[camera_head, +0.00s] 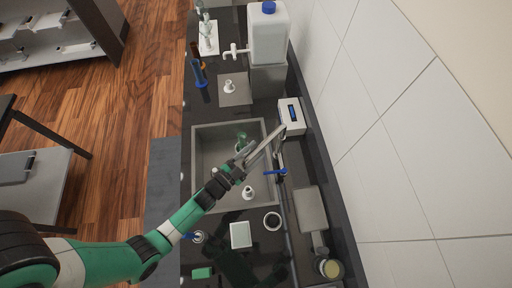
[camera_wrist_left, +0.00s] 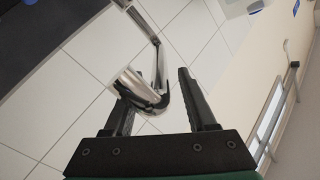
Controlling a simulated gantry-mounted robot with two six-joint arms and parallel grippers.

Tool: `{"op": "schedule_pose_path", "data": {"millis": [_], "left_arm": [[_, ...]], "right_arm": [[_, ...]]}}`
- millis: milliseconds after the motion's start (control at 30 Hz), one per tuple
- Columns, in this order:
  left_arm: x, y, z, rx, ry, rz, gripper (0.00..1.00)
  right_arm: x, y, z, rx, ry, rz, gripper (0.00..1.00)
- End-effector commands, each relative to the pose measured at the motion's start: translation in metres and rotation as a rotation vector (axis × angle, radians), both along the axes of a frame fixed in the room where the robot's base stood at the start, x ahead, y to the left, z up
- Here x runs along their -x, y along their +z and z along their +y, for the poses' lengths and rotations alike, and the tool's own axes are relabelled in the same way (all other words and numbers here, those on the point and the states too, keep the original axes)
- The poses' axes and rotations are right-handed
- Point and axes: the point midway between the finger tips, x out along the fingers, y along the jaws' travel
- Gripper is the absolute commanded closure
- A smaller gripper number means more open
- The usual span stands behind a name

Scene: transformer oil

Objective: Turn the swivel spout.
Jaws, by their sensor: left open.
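The chrome swivel spout (camera_head: 266,147) slants over the right side of the grey sink (camera_head: 196,165) in the head view. Its lower left end is at my left gripper (camera_head: 242,167). In the left wrist view the bent spout (camera_wrist_left: 158,92) lies between the two black fingers of my left gripper (camera_wrist_left: 155,92). The fingers stand apart on either side of it, and I cannot tell whether either touches it. A blue tap lever (camera_head: 275,171) is to the right of the gripper. My right gripper is not in view.
A white canister (camera_head: 268,38) with a blue cap stands at the back on a block. A white box with a display (camera_head: 292,117) sits by the tiled wall. White flasks (camera_head: 248,192), a dark-rimmed dish (camera_head: 272,221) and a white square (camera_head: 241,235) are near the sink.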

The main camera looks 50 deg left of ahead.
Motion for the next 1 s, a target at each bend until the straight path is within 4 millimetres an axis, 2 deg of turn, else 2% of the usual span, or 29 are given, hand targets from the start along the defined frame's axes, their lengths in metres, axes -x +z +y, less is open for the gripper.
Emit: {"op": "schedule_pose_path", "data": {"millis": [100, 367, 667, 700, 1000], "left_arm": [[-0.0090, 0.0002, 0.0005, 0.000, -0.001, 0.000, 0.43], [-0.0104, 0.0001, 0.0007, 0.000, -0.001, 0.001, 0.43], [-0.0102, 0.0002, 0.0008, 0.000, -0.001, 0.001, 0.97], [-0.0103, 0.0002, 0.0008, 0.000, -0.001, 0.001, 1.00], [-0.0102, 0.0002, 0.0008, -0.001, -0.001, 0.001, 1.00]], "right_arm": [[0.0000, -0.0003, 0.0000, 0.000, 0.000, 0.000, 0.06], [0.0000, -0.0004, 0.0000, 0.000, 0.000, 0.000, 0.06], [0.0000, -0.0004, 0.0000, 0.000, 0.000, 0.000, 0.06], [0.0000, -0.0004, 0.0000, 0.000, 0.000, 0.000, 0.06], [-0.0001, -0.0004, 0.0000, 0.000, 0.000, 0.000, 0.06]]}}
